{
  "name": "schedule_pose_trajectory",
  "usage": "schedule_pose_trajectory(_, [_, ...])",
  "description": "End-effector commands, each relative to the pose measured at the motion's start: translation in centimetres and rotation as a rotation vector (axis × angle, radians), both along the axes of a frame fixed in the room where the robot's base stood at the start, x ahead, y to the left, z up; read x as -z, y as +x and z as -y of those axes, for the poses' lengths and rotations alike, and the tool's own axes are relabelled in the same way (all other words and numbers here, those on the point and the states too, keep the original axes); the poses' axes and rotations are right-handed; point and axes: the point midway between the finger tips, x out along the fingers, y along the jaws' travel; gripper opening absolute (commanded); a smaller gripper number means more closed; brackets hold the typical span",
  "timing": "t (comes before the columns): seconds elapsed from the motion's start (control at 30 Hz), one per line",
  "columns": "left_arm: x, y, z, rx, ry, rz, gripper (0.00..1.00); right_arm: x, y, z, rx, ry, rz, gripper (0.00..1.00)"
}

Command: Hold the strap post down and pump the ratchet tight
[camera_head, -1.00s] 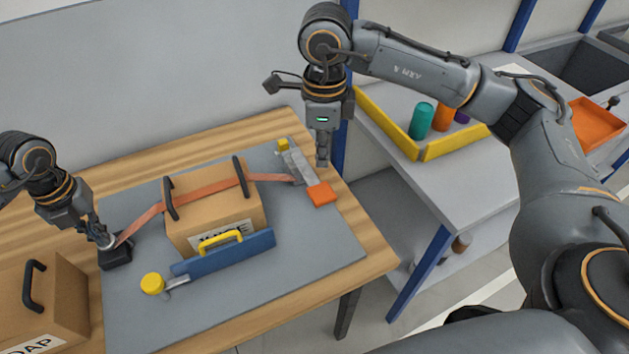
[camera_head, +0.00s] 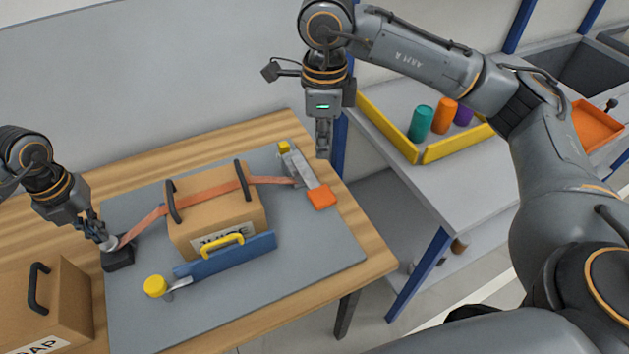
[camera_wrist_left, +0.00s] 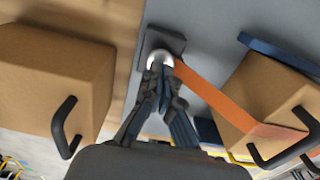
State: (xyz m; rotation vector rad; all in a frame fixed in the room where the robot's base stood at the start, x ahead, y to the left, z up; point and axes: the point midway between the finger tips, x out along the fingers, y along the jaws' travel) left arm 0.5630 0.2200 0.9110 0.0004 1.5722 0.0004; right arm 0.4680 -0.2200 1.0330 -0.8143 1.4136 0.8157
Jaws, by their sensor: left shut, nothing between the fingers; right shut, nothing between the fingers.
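The strap post (camera_head: 118,259) is a dark block with a pale metal knob, at the left edge of the grey mat. My left gripper (camera_head: 108,243) is shut, its fingertips at the post's knob; the left wrist view also shows the knob (camera_wrist_left: 160,59) at the tips. An orange strap (camera_head: 207,193) runs from the post over a cardboard box (camera_head: 215,212) to the ratchet (camera_head: 298,166). The ratchet is grey metal with an orange handle end (camera_head: 321,198), lying low at the mat's right. My right gripper (camera_head: 323,153) is shut and empty, raised above and right of the ratchet.
A blue bar with a yellow handle (camera_head: 224,256) and a yellow knob (camera_head: 155,286) sits before the box. Another box (camera_head: 50,300) stands at the table's left front. A side table at right holds a yellow-edged area (camera_head: 430,152) with coloured cylinders and an orange tray (camera_head: 594,127).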

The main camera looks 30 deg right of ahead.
Motion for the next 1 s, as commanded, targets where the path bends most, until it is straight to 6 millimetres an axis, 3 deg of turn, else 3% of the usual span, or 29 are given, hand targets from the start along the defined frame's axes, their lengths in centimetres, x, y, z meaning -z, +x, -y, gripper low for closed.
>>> schedule_pose_trajectory(0.53, [-4.7,0.0,0.0,0.000,-0.001,0.000,0.00,-2.8,0.0,0.0,0.000,0.000,0.000,0.00])
schedule_pose_trajectory(1.0, [-5.0,0.0,0.0,0.000,-0.001,0.000,0.00,-2.9,0.0,0.0,0.000,0.000,0.000,0.00])
